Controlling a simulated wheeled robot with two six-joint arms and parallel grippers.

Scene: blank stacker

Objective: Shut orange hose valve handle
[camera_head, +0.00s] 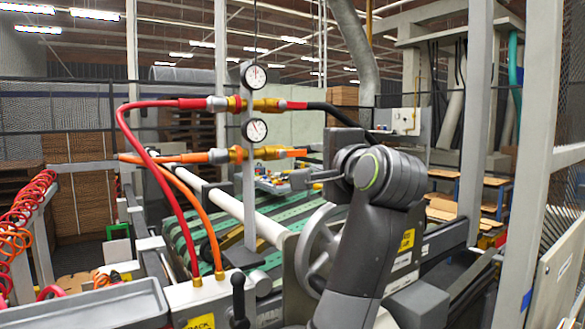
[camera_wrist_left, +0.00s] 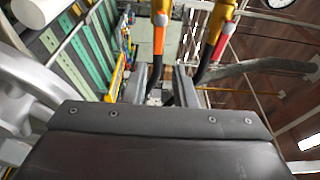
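The orange hose (camera_head: 190,205) rises to a brass valve (camera_head: 238,154) on the grey post. An orange piece (camera_head: 293,153), which looks like the handle, lies in line with the pipe on the valve's right side. It also shows in the left wrist view (camera_wrist_left: 159,38), beyond the fingers, with a dark hose running on from it. My left gripper (camera_head: 301,180) is just below and right of this piece. In the left wrist view the fingers (camera_wrist_left: 162,85) stand apart with no grip on anything. Contact with the dark hose cannot be told. My right gripper is out of view.
The red hose (camera_head: 150,160) with its own brass valve (camera_head: 240,104) and red handle (camera_head: 297,105) runs just above. Two gauges (camera_head: 256,131) sit on the post. A handwheel (camera_head: 318,250) and a green slatted conveyor (camera_head: 205,236) lie below. A grey tray (camera_head: 90,305) stands at front left.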

